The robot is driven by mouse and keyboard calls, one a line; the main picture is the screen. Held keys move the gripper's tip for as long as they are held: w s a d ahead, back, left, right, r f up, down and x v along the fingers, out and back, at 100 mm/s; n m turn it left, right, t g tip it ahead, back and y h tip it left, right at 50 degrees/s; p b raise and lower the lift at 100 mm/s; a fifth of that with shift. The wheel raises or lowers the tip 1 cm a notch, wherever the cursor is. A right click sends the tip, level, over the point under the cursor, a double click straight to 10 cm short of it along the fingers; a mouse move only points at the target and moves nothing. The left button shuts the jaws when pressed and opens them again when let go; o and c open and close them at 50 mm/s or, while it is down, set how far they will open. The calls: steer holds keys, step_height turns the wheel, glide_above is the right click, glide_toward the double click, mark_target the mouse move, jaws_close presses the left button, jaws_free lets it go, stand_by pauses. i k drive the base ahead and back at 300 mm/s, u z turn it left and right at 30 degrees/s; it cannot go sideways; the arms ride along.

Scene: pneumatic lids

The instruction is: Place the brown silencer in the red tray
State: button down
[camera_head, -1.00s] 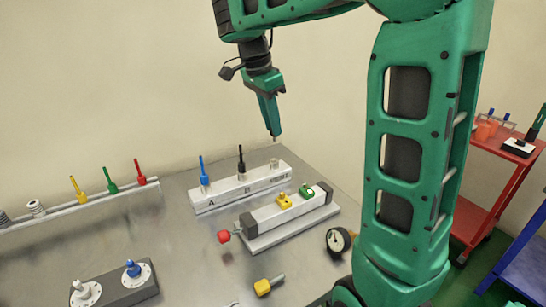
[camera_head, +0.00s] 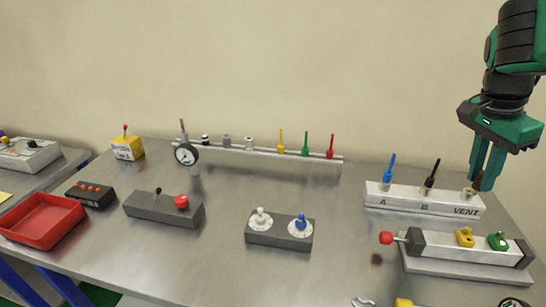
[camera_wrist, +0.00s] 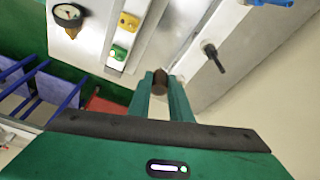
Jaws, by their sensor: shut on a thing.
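My gripper (camera_head: 478,186) is at the right, fingers pointing down at the VENT end of the white block (camera_head: 418,199). It is shut on the brown silencer (camera_wrist: 160,82), which shows between the fingertips in the wrist view. In the head view the silencer is a small brown patch at the fingertips, mostly hidden. It is close to the light metal fitting (camera_head: 469,192) at VENT; I cannot tell whether they touch. The red tray (camera_head: 40,222) lies at the far left of the bench, empty.
Blue (camera_head: 389,168) and black (camera_head: 431,174) levers stand on the white block beside my gripper. A cylinder unit (camera_head: 465,260) lies in front. A knob box (camera_head: 278,237), a grey switch box (camera_head: 163,208) and a black box (camera_head: 91,194) stand between there and the tray.

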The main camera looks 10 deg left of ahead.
mark_target(46, 224)
steer(key=k, duration=1.1)
steer(key=u, duration=0.65)
steer(key=i, duration=0.7)
steer(key=u, duration=1.25)
steer(key=i, duration=0.95)
steer(key=u, duration=0.45)
